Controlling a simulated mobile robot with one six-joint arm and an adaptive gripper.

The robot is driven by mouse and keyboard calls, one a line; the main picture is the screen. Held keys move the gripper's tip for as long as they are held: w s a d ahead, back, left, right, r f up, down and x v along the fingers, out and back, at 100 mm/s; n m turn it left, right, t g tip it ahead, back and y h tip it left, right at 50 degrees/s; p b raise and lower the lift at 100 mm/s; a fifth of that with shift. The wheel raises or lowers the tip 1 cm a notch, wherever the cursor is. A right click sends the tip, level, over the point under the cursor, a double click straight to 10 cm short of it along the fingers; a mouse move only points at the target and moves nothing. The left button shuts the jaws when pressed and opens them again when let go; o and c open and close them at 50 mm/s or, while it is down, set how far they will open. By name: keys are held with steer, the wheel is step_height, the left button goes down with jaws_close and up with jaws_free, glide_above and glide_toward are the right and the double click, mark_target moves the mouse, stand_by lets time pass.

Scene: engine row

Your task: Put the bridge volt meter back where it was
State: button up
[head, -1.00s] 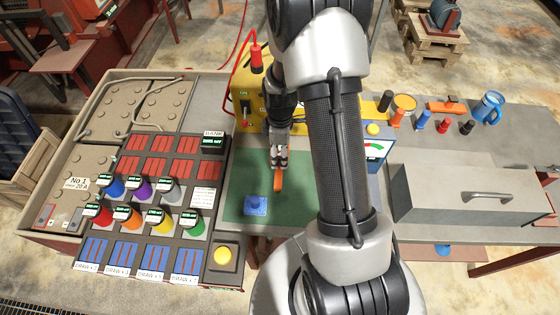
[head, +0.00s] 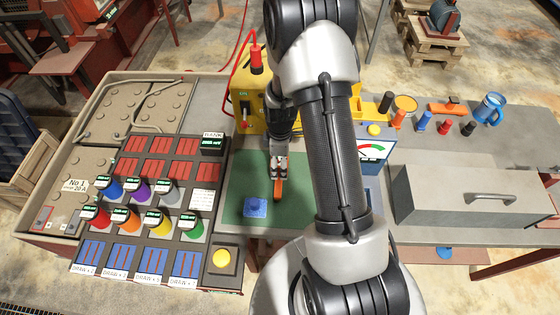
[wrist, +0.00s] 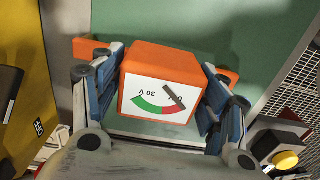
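The bridge volt meter (wrist: 160,85) is an orange box with a white dial face, marked with a green and red arc and 30 V. An orange bar shows out to both sides behind it. In the wrist view it sits between the blue-padded fingers of my gripper (wrist: 162,95), which is shut on its sides. In the head view my gripper (head: 279,168) hangs over the green mat (head: 240,178), with the orange meter (head: 278,190) below its fingertips. I cannot tell whether the meter touches the mat.
A blue block (head: 255,207) lies on the mat, left of the meter. A yellow box (head: 246,100) with a red plug stands behind. The knob panel (head: 150,205) is at left. A dial instrument (head: 372,150) and grey lidded box (head: 465,190) are at right.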

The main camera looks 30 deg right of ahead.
steer(key=shift+o, duration=0.8)
steer(key=shift+r, duration=0.25)
step_height(320, 180, up, 11)
steer(key=p, duration=0.2)
steer(key=shift+r+p, duration=0.2)
steer(key=shift+p, duration=0.15)
steer(key=s+a+r+m+t, duration=0.2)
steer(key=s+a+r+m, duration=0.25)
steer(key=r, duration=0.65)
steer(key=s+a+r+m+t, duration=0.1)
steer(key=s+a+r+m, duration=0.35)
steer(key=r, duration=0.65)
steer(key=s+a+r+m, duration=0.1)
steer(key=s, duration=0.4)
steer(key=s+a+r+m+t, duration=0.1)
steer(key=s+a, duration=0.1)
steer(key=s, duration=0.3)
steer(key=shift+s+a+r+t, duration=0.25)
steer(key=shift+s+r+t, duration=0.05)
steer(key=shift+s+r, duration=0.05)
